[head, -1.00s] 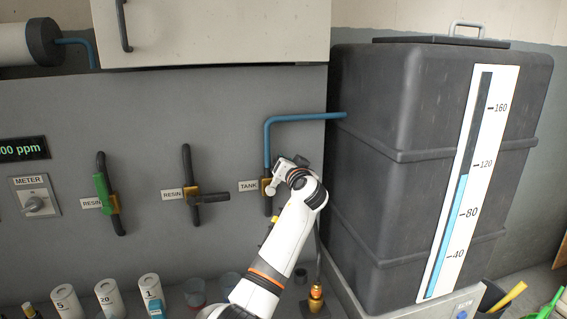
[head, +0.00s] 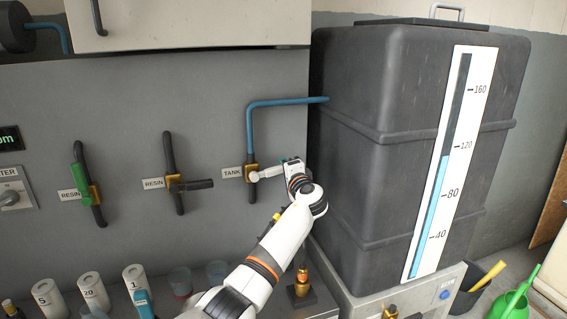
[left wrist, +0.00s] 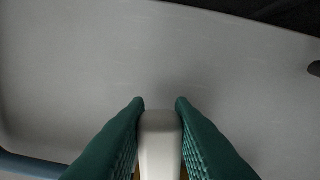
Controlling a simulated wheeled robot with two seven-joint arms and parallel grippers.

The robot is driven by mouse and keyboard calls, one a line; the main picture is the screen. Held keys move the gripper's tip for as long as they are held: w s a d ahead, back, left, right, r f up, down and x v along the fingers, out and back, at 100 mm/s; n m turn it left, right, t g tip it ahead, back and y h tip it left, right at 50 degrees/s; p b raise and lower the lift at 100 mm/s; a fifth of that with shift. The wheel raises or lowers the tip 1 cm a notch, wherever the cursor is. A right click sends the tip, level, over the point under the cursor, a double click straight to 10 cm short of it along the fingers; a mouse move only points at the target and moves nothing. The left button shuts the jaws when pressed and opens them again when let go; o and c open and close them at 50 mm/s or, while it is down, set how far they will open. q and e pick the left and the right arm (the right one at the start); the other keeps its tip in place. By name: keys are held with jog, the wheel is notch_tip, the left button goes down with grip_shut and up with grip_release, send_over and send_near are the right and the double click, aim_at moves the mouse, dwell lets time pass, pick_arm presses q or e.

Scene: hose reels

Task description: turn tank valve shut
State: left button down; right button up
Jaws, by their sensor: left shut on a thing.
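The tank valve's brass body (head: 251,173) is on the grey panel beside the TANK label (head: 232,172), under the blue pipe (head: 249,135). Its pale lever (head: 268,173) points right, nearly level and across the pipe. My left gripper (head: 289,168) is at the lever's outer end, right of the valve body. In the left wrist view, the green fingers (left wrist: 160,110) are shut on the pale lever (left wrist: 160,145), one on each side. The far end of the lever is hidden by the gripper. My right gripper is not in view.
The dark tank (head: 370,110) with a level gauge (head: 450,160) stands close to the right of my gripper. Two resin valves, one with a green handle (head: 80,180), are to the left. Labelled canisters (head: 90,290) and a brass fitting (head: 302,282) are below.

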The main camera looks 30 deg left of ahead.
pick_arm(q)
jog(key=shift+f+m, duration=0.85)
jog(key=shift+m, duration=0.05)
jog(key=shift+f, duration=0.1)
jog(key=c, duration=1.2)
grip_release()
jog(key=shift+c, duration=0.2)
jog(key=shift+d, duration=0.1)
jog(key=b+v, duration=0.2)
jog(key=v, duration=1)
